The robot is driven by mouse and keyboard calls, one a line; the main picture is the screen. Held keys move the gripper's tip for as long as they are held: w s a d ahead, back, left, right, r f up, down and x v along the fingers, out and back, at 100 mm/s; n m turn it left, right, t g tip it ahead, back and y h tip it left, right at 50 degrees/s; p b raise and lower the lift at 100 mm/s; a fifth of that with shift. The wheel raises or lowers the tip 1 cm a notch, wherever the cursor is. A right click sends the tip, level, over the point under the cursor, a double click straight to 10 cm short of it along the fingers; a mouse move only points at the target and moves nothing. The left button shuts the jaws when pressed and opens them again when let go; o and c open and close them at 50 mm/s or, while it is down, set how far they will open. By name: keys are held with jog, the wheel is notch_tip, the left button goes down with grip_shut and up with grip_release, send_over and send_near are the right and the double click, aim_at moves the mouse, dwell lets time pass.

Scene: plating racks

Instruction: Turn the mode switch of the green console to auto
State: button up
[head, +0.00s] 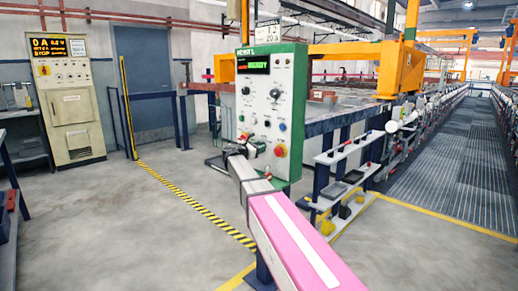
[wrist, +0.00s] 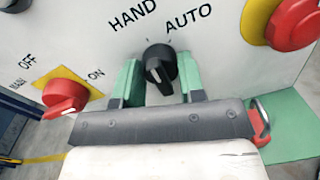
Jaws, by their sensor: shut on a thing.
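The green console (head: 291,160) stands in the middle of the head view, with a pale front panel of knobs and lamps. In the wrist view its mode switch (wrist: 158,66) is a black knob with a white mark, below the printed words HAND at upper left and AUTO at upper right. Which label the knob points to is hard to tell. My gripper (wrist: 160,80) has its two green fingers on either side of the knob and is shut on it. In the head view the switch is too small and covered to make out.
A red main switch (wrist: 65,97) marked OFF and ON sits left of my gripper. A large red button (wrist: 294,22) on yellow is at upper right. A shelf stand (head: 340,157) is right of the console; the floor at left is clear.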

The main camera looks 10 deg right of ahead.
jog(key=m, duration=0.5)
jog(key=shift+m, duration=0.3)
jog(key=m, duration=0.5)
jog(key=shift+y, duration=0.3)
jog(key=shift+s+m, duration=0.1)
jog(key=shift+m, duration=0.2)
jog(key=o, duration=0.9)
jog(key=v, duration=1)
jog(key=shift+s+a, duration=0.25)
jog(key=shift+a, duration=0.05)
